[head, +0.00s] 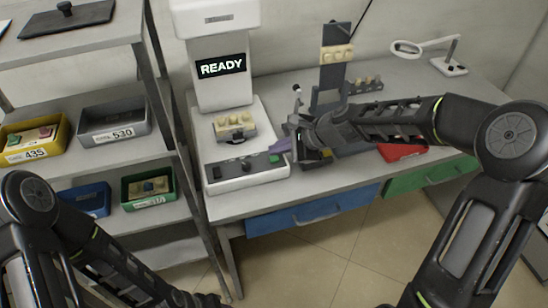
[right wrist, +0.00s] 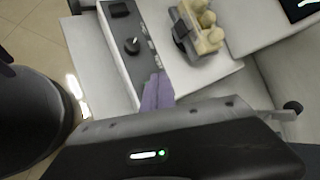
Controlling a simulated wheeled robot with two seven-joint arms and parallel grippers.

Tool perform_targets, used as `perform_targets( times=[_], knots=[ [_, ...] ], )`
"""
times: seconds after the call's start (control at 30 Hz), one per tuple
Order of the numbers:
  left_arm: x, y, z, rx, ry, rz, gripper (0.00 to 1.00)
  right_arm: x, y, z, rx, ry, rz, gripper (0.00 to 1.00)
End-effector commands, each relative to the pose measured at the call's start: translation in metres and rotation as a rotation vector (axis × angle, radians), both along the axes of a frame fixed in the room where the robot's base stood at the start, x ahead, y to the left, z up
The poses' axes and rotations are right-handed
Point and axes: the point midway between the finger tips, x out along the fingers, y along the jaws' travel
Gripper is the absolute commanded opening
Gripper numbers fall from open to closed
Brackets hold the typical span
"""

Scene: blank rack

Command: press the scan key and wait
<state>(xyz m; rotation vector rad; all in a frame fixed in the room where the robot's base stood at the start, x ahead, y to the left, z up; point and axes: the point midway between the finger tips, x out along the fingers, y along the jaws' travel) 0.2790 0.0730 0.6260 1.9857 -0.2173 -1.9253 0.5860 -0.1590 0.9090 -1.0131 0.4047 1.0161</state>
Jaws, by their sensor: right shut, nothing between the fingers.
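The white scanning machine (head: 222,75) shows READY on its dark display (head: 221,67). Its front panel (head: 243,172) has a green key (head: 275,158) at the right end, a black knob (head: 245,165) in the middle and a black part at the left. I cannot read which is labelled scan. My right gripper (head: 280,147) is shut and empty, its purple fingertips at the panel's right end by the green key. In the right wrist view the fingertips (right wrist: 157,88) cover that end, hiding the key; contact cannot be told. My left gripper is out of view.
A tan block with rounded studs (head: 235,125) sits in a dark holder on the machine's platform. A shelf of labelled bins, including a yellow one (head: 32,138), stands at the left. A red tray (head: 402,150) and a lamp (head: 430,50) are at the right.

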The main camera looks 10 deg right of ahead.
Motion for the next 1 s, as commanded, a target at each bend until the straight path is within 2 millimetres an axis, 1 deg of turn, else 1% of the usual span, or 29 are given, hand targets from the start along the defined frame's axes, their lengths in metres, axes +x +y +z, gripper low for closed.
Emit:
perform_targets(
  times=[0.17, 0.43, 1.0],
  knots=[
    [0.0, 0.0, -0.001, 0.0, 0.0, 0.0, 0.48, 0.0, 0.0, -0.001, 0.0, 0.0, 0.0, 0.0],
    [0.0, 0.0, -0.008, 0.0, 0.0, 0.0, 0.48, 0.0, 0.0, -0.009, 0.0, 0.0, 0.0, 0.0],
    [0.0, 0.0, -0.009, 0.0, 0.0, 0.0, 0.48, 0.0, 0.0, -0.01, 0.0, 0.0, 0.0, 0.0]
  ],
)
